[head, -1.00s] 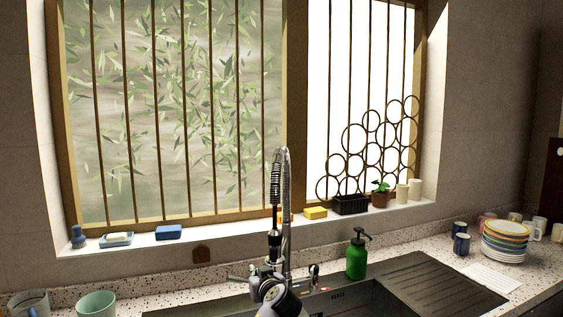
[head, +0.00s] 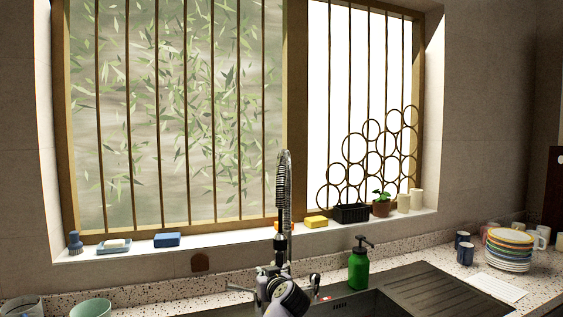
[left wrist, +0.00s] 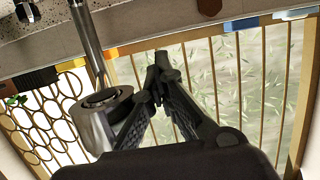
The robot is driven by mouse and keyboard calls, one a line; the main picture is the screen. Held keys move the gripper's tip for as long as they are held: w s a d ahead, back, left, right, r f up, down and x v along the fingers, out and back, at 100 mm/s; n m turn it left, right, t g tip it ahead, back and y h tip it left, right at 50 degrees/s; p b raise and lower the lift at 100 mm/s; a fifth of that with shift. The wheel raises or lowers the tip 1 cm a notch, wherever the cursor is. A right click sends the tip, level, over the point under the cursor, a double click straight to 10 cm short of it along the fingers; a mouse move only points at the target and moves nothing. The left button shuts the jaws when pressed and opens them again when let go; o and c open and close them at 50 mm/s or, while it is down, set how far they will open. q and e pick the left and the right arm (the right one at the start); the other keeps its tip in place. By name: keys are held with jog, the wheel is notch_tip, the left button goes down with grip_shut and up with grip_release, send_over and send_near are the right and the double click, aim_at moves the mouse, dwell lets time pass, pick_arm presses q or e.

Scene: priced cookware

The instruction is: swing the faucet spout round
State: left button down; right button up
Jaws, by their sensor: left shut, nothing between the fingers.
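The faucet (head: 284,190) stands upright behind the sink, with a tall chrome neck and a dark spring coil hanging along its left side. In the left wrist view its metal pipe (left wrist: 88,38) slants in from the top, and a round metal part with a dark ring (left wrist: 107,104) sits beside my fingers. My left gripper (left wrist: 165,68) is shut with its dark fingertips together and empty, just right of that part there. In the head view my left gripper (head: 272,278) overlaps the faucet base; contact cannot be told. My right gripper is out of view.
A green soap bottle (head: 358,268) stands right of the faucet by the dark sink (head: 350,302). A yellow sponge (head: 316,222), a black planter (head: 351,213) and a potted plant (head: 381,208) line the sill. Stacked plates (head: 509,250) stand at right, a green bowl (head: 91,308) at left.

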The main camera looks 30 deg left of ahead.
pick_arm(q)
jog(key=w+d+b, duration=0.2)
jog(key=d+b, duration=0.1)
jog(key=w+d+b, duration=0.1)
jog(key=w+d, duration=0.1)
jog(key=shift+d+f+b, duration=0.15)
jog(key=shift+d+b, duration=0.05)
jog(key=shift+b, duration=0.1)
jog(key=shift+w+d, duration=0.2)
jog(key=shift+d, duration=0.1)
jog(key=shift+a, duration=0.1)
